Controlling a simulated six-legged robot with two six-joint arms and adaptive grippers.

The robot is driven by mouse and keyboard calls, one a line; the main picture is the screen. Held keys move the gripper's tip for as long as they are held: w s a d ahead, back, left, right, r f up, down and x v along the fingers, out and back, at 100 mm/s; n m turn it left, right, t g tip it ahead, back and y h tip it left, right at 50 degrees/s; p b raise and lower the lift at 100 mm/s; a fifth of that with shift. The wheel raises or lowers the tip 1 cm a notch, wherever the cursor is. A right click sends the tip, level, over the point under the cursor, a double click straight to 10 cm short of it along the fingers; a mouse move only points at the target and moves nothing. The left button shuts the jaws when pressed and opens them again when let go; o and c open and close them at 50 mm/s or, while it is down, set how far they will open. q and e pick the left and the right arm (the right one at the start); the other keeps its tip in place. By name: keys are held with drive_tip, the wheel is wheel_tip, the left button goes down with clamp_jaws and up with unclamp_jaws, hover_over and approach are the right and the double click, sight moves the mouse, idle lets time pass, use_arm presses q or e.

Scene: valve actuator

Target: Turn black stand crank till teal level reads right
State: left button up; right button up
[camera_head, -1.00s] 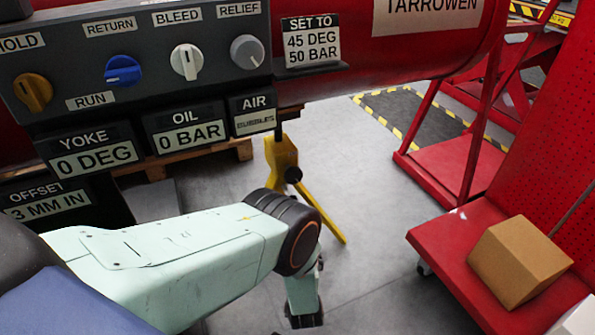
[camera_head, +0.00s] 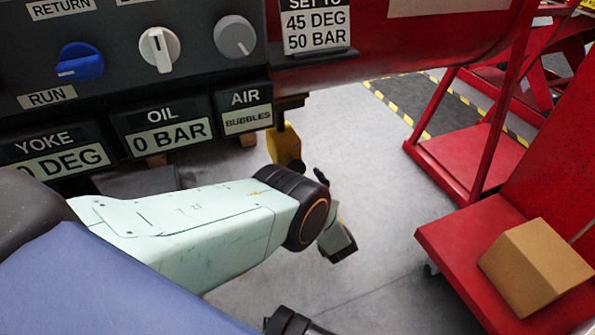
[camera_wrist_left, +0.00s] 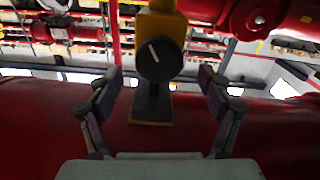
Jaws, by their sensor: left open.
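A yellow stand (camera_head: 284,146) is partly hidden behind my left arm, below the red cylinder. In the left wrist view the stand (camera_wrist_left: 170,30) carries a black round crank hub (camera_wrist_left: 155,60) with a white line. A black arm or block (camera_wrist_left: 152,103) extends from the hub towards me. My left gripper (camera_wrist_left: 160,76) is open, with one finger on each side of the black crank and visible gaps to both. In the head view its fingers are not clearly told apart near my wrist. I see no teal level in these frames. My right gripper is not identifiable.
A dark panel (camera_head: 110,20) with knobs hangs at upper left, above displays reading 0 BAR for oil and BUBBLES for air. A sign (camera_head: 316,35) reads 45 DEG, 50 BAR. A red cart (camera_head: 455,235) with a cardboard box (camera_head: 536,268) stands at right. Grey floor lies between.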

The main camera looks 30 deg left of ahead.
sight(298, 171)
use_arm(q)
drive_tip(key=shift+b+x, duration=0.65)
drive_tip(key=shift+x, duration=1.45)
drive_tip(key=c, duration=1.2)
drive_tip(key=shift+m, duration=0.5)
drive_tip(key=m, duration=0.4)
drive_tip(key=shift+m, duration=0.4)
drive_tip(key=m, duration=0.5)
drive_tip(key=shift+w+m, duration=0.1)
drive_tip(key=shift+m, duration=0.3)
